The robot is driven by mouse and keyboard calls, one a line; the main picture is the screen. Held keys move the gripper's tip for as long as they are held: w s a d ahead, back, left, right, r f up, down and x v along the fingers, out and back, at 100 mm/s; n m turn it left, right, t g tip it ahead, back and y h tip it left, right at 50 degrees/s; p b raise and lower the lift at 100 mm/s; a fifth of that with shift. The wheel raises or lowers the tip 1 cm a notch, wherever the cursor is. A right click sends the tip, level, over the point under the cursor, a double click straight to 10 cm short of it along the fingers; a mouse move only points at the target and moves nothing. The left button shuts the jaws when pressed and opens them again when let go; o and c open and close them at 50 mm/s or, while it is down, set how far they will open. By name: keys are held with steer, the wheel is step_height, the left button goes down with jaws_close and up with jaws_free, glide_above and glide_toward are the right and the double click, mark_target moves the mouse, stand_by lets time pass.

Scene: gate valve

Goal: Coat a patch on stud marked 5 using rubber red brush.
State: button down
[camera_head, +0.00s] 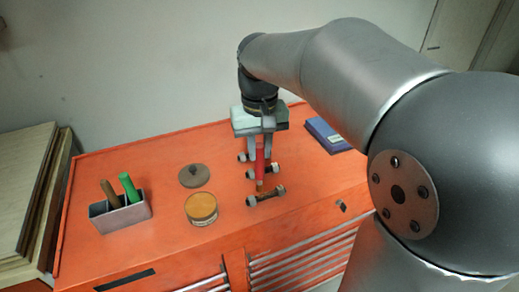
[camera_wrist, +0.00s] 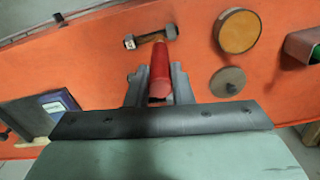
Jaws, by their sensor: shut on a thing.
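My gripper (camera_head: 260,157) points down over the red workbench and is shut on the red brush (camera_head: 260,168). The brush also shows between the fingers in the wrist view (camera_wrist: 160,72). Its bristle end (camera_head: 259,187) is at the front stud (camera_head: 268,196), a short brown rod with grey nuts at its ends. I cannot tell whether the bristles touch it. In the wrist view this stud (camera_wrist: 148,40) has a small white mark on its left nut, too small to read. Two more studs lie behind, the middle one (camera_head: 275,170) partly hidden by the gripper and the rear one (camera_head: 243,157) mostly hidden.
An open round tin (camera_head: 201,208) with yellowish contents stands left of the studs, its dark lid (camera_head: 194,175) behind it. A grey holder (camera_head: 120,217) with a brown-handled and a green-handled tool stands farther left. A blue box (camera_head: 326,133) lies at the back right.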

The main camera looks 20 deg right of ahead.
steer(key=shift+r+p, duration=1.9)
steer(key=shift+r, duration=0.8)
steer(key=shift+f, duration=0.1)
